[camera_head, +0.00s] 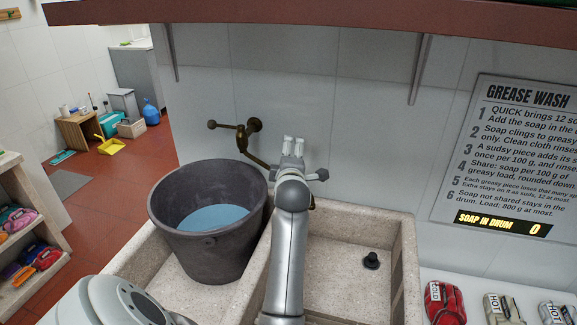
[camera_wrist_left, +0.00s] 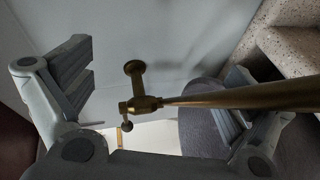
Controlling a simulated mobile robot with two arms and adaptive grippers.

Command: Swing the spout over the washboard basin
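The brass tap (camera_head: 241,132) is on the tiled wall behind the stone sink. Its spout (camera_head: 255,160) runs down and right, then passes behind my left gripper (camera_head: 292,146). A small brass-coloured bit shows just right of the gripper, near the divider between basins. In the left wrist view, the spout (camera_wrist_left: 240,97) crosses in front of one finger of my left gripper (camera_wrist_left: 155,92), whose fingers are wide apart. I cannot tell whether they touch. The right stone basin (camera_head: 335,285) is empty except for a black plug (camera_head: 371,260); no washboard ribs are clear. My right gripper is out of view.
A dark bucket (camera_head: 175,225) holding water stands in the left basin, below the tap. A shelf (camera_head: 330,15) overhangs the wall. The right basin is mostly clear.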

